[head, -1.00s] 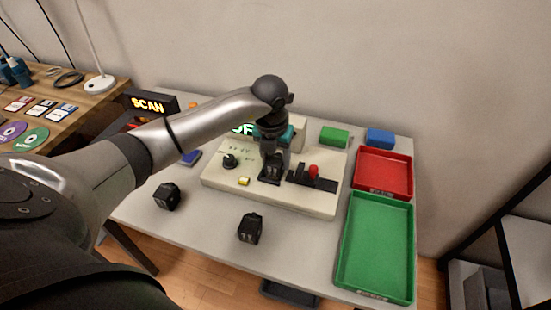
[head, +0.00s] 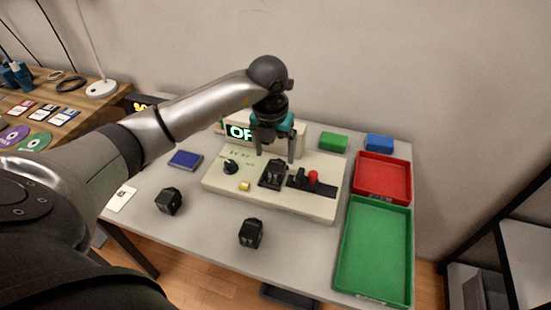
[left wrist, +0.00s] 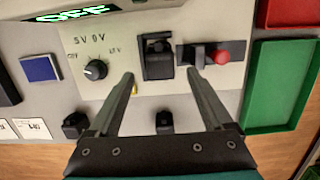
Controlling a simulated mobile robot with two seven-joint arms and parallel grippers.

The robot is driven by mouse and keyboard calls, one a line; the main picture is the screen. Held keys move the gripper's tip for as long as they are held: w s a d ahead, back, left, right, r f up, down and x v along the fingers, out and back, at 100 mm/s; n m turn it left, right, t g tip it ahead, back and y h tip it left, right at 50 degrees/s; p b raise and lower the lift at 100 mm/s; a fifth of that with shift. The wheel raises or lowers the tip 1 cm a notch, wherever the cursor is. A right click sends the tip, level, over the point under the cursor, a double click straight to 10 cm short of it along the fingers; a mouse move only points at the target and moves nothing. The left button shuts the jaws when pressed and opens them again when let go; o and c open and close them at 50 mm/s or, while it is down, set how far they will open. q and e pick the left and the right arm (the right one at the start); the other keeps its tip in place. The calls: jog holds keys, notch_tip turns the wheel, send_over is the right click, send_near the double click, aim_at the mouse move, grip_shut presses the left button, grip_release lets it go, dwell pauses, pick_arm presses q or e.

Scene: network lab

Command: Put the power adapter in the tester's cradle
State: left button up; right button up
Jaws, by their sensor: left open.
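A black power adapter (head: 275,169) sits upright in the black cradle (head: 268,184) on the cream tester (head: 230,193). The adapter also shows in the left wrist view (left wrist: 157,62), inside the cradle's frame. My left gripper (head: 275,157) is open and empty, its fingers spread just above the adapter, apart from it. In the left wrist view the two fingers (left wrist: 160,76) point toward the cradle. Two more black adapters lie on the table, one at the left (head: 169,201) and one at the front (head: 251,233). My right gripper is not in view.
The tester has a knob (head: 231,166), a yellow button (head: 245,186), a red-knobbed lever (head: 313,177) and a display (left wrist: 70,14) reading OFF. A red tray (head: 382,178) and a green tray (head: 373,252) stand at the right. Green and blue blocks lie behind.

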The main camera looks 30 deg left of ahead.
aim_at(273, 171)
pick_arm(q)
notch_tip(273, 171, up, 6)
jog(key=s, duration=0.1)
jog(key=shift+r+p, duration=0.15)
jog(key=shift+p, duration=0.25)
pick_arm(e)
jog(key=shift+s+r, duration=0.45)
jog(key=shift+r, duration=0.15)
pick_arm(q)
jog(key=shift+d, duration=0.1)
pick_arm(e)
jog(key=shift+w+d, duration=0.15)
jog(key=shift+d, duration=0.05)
